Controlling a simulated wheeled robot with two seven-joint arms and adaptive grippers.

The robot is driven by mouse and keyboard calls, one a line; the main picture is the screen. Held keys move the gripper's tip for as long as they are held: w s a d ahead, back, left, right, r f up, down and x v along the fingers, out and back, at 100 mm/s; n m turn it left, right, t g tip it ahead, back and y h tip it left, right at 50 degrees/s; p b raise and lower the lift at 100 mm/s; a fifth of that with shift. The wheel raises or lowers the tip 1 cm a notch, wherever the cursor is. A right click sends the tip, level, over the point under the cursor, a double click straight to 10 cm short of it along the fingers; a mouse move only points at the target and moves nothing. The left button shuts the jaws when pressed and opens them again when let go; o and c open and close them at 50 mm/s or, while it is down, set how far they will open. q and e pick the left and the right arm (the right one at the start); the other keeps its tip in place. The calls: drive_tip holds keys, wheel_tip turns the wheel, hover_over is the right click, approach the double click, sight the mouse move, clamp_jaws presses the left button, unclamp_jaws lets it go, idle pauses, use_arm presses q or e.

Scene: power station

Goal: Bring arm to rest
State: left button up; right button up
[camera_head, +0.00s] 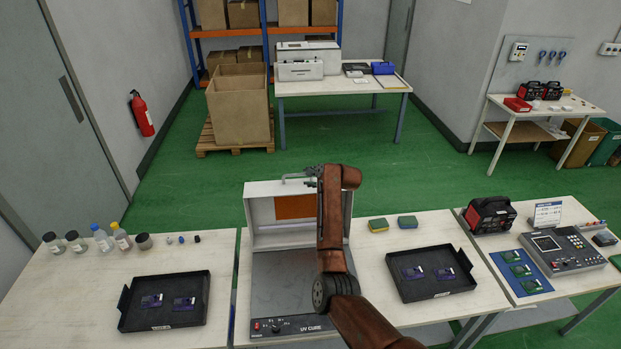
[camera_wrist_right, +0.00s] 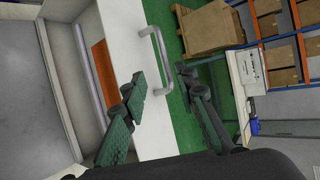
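My right arm reaches up from the lower right over the UV cure box (camera_head: 270,326). Its gripper (camera_head: 314,176) is near the top of the raised lid (camera_head: 262,190), partly hidden by my own arm. My left gripper is not in view.
Black trays (camera_head: 197,322) (camera_head: 448,292) with purple boards flank the box. Bottles (camera_head: 102,238) stand at the left. Sponges (camera_head: 378,225) lie behind the right tray. A red-black device (camera_head: 489,214) and a control panel (camera_head: 562,250) stand at the right.

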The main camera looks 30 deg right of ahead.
drive_tip(key=shift+s+r, duration=0.35)
drive_tip(key=shift+s, duration=0.3)
